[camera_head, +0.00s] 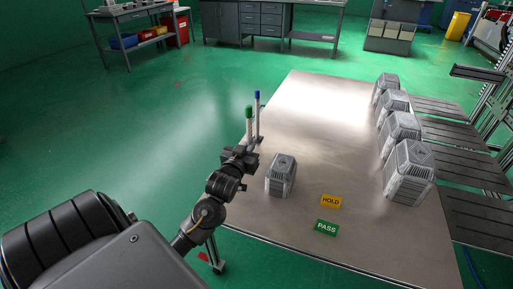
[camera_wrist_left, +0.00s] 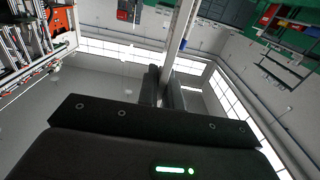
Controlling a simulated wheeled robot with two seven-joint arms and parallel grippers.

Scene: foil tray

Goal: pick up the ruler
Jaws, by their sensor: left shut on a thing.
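My left gripper (camera_head: 250,146) is at the left edge of the metal-topped table (camera_head: 330,160). In the left wrist view its two dark fingers (camera_wrist_left: 164,92) are closed around the lower end of a long, pale, narrow thing (camera_wrist_left: 181,32), which runs out of the top of that view. I cannot tell from its surface whether this is the ruler. No other ruler can be made out. My right gripper is out of view.
A grey ribbed housing (camera_head: 281,176) stands right of the gripper. Yellow HOLD (camera_head: 330,201) and green PASS (camera_head: 327,228) signs are near the front. Several similar housings (camera_head: 409,172) line the right side. The table's middle and back are clear.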

